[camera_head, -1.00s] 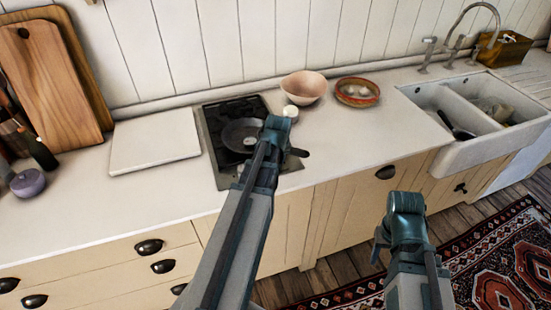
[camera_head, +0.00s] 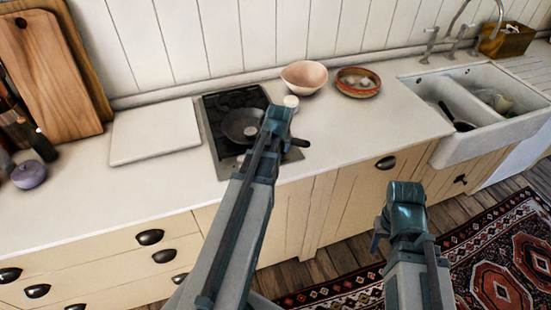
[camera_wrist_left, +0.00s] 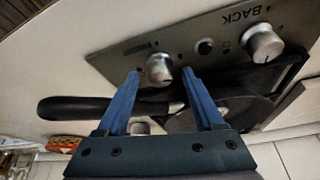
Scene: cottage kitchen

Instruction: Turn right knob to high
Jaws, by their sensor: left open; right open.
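The right knob (camera_wrist_left: 160,69) is a round silver knob on the steel front strip of the cooktop (camera_wrist_left: 205,50), seen upside down in the left wrist view. The open blue fingers of my left gripper (camera_wrist_left: 164,79) are on either side of it, tips close; I cannot tell whether they touch it. A second silver knob (camera_wrist_left: 263,42) sits beside the "BACK" marking. My right gripper (camera_head: 380,232) is low in front of the cabinets, apart from the cooktop.
A dark frying pan (camera_head: 238,122) stands on the cooktop, its handle (camera_head: 299,142) pointing right. Behind are a small white cup (camera_head: 291,102), a pink bowl (camera_head: 304,77) and a red-rimmed bowl (camera_head: 358,82). A white board (camera_head: 155,131) lies left. Counter right of the pan is clear.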

